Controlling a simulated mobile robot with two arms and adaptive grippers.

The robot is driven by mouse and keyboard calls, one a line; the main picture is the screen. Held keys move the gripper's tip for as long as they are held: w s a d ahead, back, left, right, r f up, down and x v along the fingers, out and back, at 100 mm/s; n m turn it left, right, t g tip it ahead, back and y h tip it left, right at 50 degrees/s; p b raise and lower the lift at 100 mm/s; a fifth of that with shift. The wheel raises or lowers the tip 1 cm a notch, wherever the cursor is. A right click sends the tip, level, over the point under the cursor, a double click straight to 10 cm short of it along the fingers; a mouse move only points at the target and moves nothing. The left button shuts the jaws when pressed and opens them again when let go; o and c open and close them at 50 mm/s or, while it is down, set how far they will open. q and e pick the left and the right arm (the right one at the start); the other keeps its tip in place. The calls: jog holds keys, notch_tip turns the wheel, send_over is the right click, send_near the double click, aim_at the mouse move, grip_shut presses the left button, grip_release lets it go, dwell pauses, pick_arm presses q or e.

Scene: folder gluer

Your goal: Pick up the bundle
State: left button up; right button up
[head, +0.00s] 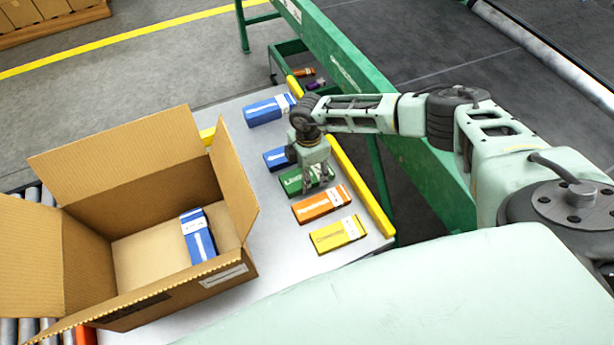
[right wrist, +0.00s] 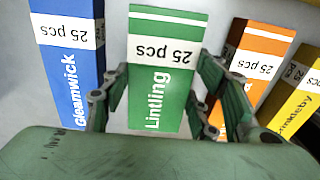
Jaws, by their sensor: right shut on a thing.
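The green bundle, labelled "Lintling" and "25 pcs" (right wrist: 165,85), lies on the light table between blue and orange ones. In the head view the green bundle (head: 291,182) is partly hidden by my right gripper (head: 308,186). In the right wrist view my right gripper (right wrist: 158,98) has one finger on each side of it and is shut on it. The bundle seems to be at table height; I cannot tell whether it is lifted. My left gripper is out of view.
An open cardboard box (head: 150,165) at left holds a blue bundle (head: 198,236). Two blue bundles (head: 268,110) (head: 275,158), an orange one (head: 321,204) and a yellow one (head: 338,235) lie on the table (head: 290,255). A yellow rail (head: 362,187) edges the table.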

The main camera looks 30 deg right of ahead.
jog(key=shift+r, duration=0.45)
jog(key=r, duration=0.3)
jog(key=shift+s+d+r, duration=0.1)
jog(key=shift+s+r, duration=0.25)
jog(key=shift+s, duration=0.05)
jog(key=s+d+r, duration=0.2)
jog(key=s+r, duration=0.4)
jog(key=s, duration=0.4)
jog(key=shift+s+r, duration=0.2)
jog(key=shift+s, duration=0.1)
jog(key=shift+a, duration=0.1)
